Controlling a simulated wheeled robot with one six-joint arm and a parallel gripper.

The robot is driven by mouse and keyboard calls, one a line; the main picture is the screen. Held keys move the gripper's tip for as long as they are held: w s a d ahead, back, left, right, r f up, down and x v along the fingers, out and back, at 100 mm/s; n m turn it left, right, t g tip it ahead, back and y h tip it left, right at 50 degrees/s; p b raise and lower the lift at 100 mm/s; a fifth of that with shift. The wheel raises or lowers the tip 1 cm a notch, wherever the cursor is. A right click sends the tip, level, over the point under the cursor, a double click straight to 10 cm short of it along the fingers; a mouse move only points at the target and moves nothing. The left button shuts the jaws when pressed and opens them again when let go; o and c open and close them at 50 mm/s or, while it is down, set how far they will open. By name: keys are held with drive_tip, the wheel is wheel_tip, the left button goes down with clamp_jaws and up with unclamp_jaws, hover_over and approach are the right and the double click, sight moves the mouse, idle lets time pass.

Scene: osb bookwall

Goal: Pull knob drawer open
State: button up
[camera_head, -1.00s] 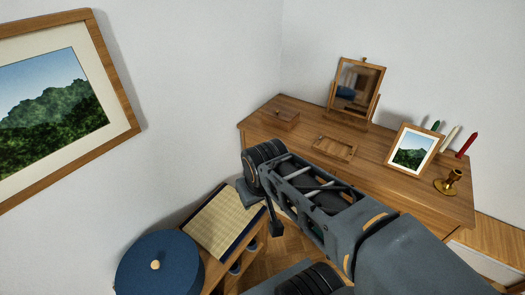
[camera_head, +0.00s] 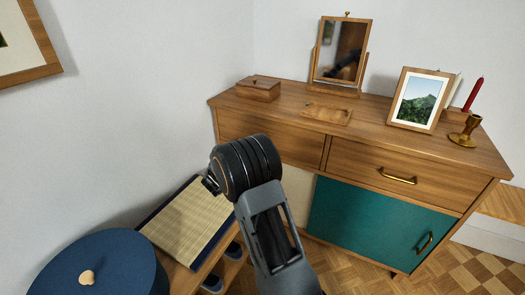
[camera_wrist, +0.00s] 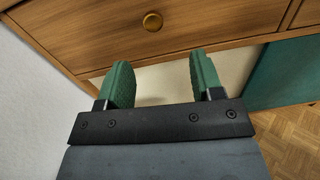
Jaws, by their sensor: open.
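The fingertips are just below the knob in the wrist picture, near the drawer's lower edge. I cannot tell how far they are from the front. In the head view the fingers are hidden behind my wrist.
The sideboard's right drawer has a brass handle (camera_head: 397,176), above a teal door (camera_head: 368,226). On top are a small box (camera_head: 258,89), mirror (camera_head: 341,50), picture frame (camera_head: 418,99) and candlestick (camera_head: 465,132). A low shelf with a woven mat (camera_head: 190,221) and blue round object (camera_head: 95,265) stand left.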

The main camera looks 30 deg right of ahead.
drive_tip(key=shift+n+t, duration=0.3)
drive_tip(key=shift+n, duration=0.2)
drive_tip(key=shift+w+a+f+b+x, duration=0.15)
drive_tip(key=shift+b+x, duration=0.35)
drive_tip(key=shift+x, duration=1.9)
drive_tip(key=shift+w+f+b+x, duration=0.2)
drive_tip(key=shift+b+x, duration=0.35)
drive_tip(key=shift+x, duration=1.85)
drive_tip(key=shift+w+a+f+b+x, duration=0.1)
drive_tip(key=shift+f+b+x, duration=0.3)
drive_tip(key=shift+x, duration=2)
drive_tip(key=shift+r, duration=0.1)
clamp_jaws()
